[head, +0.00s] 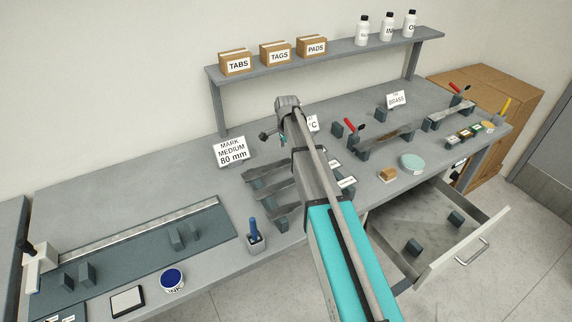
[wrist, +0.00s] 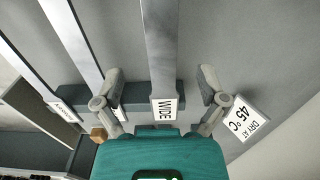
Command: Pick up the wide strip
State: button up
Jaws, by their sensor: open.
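The wide strip (wrist: 160,45) is a flat grey metal bar with a white tag reading WIDE (wrist: 164,109) at its near end. In the wrist view it runs up the middle and rests across a dark support block (wrist: 137,95). My gripper (wrist: 161,72) is open, one finger on each side of the strip with clear gaps. Nothing is held. In the head view my gripper (head: 279,134) is over the bench, beyond several grey strips (head: 266,174) partly hidden by my arm; I cannot tell which is the wide one there.
Two narrower strips (wrist: 72,40) lie left of the wide one. A DRY AT 45°C sign (wrist: 243,120) stands close to the right finger. A drawer (head: 467,252) is open.

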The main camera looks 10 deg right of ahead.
aim_at(286, 161)
jog(key=shift+a+f+b, duration=0.15)
jog(key=shift+f+b, duration=1.8)
jog(key=shift+f, duration=0.25)
grip_shut()
